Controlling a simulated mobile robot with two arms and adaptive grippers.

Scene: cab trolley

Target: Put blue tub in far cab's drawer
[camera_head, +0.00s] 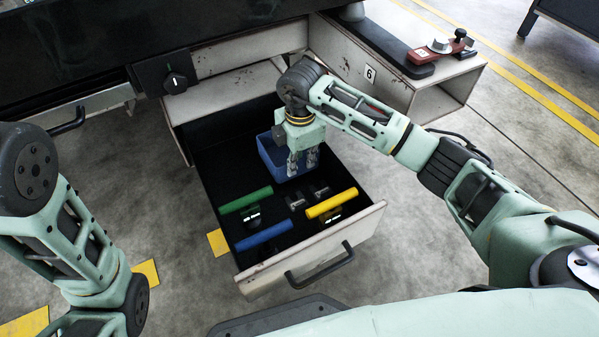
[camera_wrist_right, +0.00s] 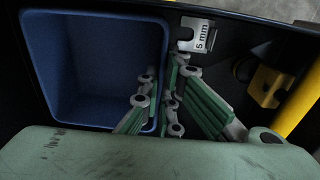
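The blue tub (camera_head: 268,152) is in the back right part of the open drawer (camera_head: 325,247), upright. My right gripper (camera_head: 303,160) points down at the tub's right side. In the right wrist view the tub (camera_wrist_right: 90,65) looks empty. One finger of the gripper (camera_wrist_right: 166,80) is over the tub's inside and the other is outside its right wall. The fingers stand apart, with the wall between them. Whether a finger touches the wall cannot be told. My left arm shows at the left, but its gripper is out of view.
The drawer also holds a green bar (camera_head: 246,200), a blue bar (camera_head: 263,235), a yellow bar (camera_head: 332,204) and small dark metal pieces. A dark handle (camera_head: 320,267) is on its front. A cabinet top with a label 6 (camera_head: 370,73) stands right of the drawer.

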